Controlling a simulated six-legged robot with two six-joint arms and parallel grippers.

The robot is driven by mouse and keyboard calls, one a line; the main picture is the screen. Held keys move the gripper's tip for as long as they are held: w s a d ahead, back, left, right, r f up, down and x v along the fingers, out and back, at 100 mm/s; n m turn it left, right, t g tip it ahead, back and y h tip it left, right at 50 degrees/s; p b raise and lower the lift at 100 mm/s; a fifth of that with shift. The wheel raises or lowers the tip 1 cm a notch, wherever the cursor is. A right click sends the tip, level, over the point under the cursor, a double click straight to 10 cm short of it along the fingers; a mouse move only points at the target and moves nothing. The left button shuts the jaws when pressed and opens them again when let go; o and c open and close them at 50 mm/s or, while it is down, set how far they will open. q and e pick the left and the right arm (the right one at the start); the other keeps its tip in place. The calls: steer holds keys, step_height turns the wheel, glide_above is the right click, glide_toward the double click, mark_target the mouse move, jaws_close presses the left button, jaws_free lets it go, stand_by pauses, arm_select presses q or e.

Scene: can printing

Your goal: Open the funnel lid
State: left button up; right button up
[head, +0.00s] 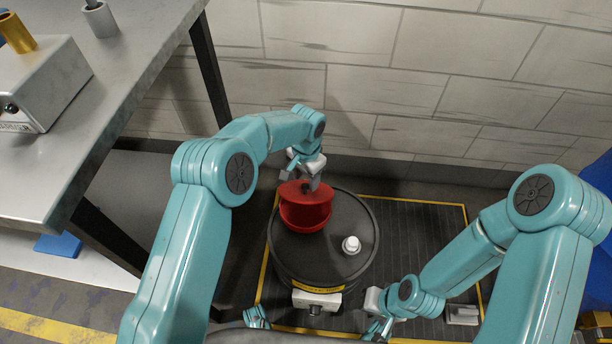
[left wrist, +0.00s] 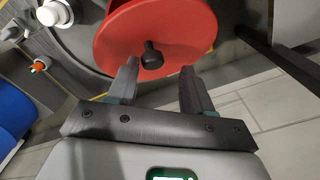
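The red funnel (head: 305,214) stands on top of a dark drum (head: 340,262), with its red lid (head: 292,190) on the upper side. In the left wrist view the round red lid (left wrist: 185,30) fills the upper middle, and its black knob (left wrist: 152,56) shows near its lower edge. My left gripper (head: 309,176) is at the lid. In the left wrist view its two fingers (left wrist: 159,70) are spread, with the knob between and just beyond the tips; no contact shows. My right gripper (head: 375,318) is low, in front of the drum, away from the funnel; its opening is unclear.
A white cap (head: 351,245) sits on the drum top beside the funnel. The drum stands on a dark mat (head: 425,240) with yellow edges. A grey table (head: 130,50) is at the left, bearing a metal box (head: 45,85). A tiled wall (head: 390,95) rises behind.

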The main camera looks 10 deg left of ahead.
arm_select(q)
step_height(320, 180, up, 16)
steer(key=p, duration=0.4)
steer(key=shift+r, duration=0.15)
stand_by(0.4)
